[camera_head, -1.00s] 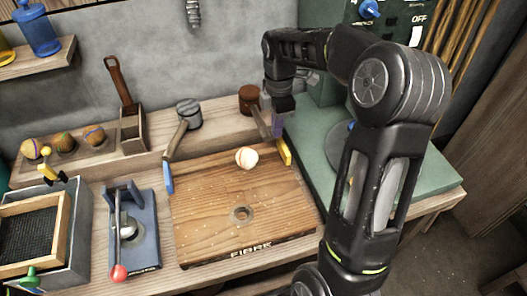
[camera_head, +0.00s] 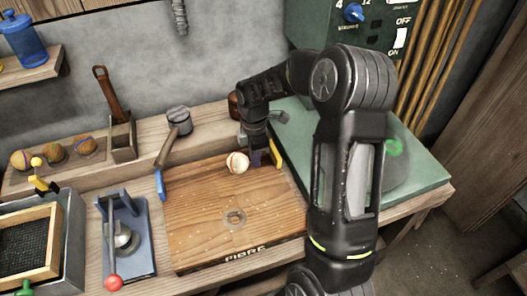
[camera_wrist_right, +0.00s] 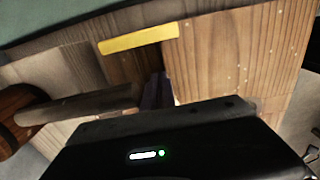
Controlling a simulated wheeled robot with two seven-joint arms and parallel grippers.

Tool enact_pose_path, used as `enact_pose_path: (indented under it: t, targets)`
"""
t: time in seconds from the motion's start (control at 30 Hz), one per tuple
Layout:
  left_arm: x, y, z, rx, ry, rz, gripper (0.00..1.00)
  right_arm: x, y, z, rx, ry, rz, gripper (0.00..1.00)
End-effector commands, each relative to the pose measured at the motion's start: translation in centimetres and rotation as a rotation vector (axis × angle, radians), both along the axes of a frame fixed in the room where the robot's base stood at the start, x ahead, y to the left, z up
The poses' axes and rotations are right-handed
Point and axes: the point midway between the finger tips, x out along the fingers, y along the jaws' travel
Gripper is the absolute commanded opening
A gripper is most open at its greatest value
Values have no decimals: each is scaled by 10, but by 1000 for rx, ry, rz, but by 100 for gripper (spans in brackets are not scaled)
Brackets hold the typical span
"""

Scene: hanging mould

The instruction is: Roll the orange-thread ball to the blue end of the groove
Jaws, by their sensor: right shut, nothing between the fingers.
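A pale ball (camera_head: 237,162) with a reddish-orange thread line sits near the back edge of the wooden board (camera_head: 205,222). The blue end piece (camera_head: 159,185) is at the board's back left and the yellow end piece (camera_head: 277,153) at its back right. The yellow piece also shows in the wrist view (camera_wrist_right: 138,38). My right gripper (camera_head: 262,157) is shut and empty, pointing down between the ball and the yellow piece. I cannot tell whether it touches the ball. The groove itself is hard to make out. My left gripper is not in view.
A grey-headed mallet (camera_head: 178,122) leans behind the blue end. Several thread-marked balls (camera_head: 56,153) rest in a holder at the back left. A blue press with a red knob (camera_head: 113,282) stands left of the board.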

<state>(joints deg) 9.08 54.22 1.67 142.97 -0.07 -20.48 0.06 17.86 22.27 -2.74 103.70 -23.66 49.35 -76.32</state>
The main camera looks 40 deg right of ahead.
Motion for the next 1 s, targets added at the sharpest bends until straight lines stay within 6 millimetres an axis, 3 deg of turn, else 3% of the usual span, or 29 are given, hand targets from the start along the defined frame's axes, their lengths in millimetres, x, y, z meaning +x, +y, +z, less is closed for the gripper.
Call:
enact_pose_path:
  t: [0.43, 0.57, 1.0]
  targets:
    - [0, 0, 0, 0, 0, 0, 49, 2, 6, 0, 0, 0, 0, 0]
    - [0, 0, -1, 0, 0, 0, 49, 7, 18, -1, 1, 0, 4, 0]
    - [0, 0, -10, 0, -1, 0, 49, 47, 135, -2, 1, 0, 7, 0]
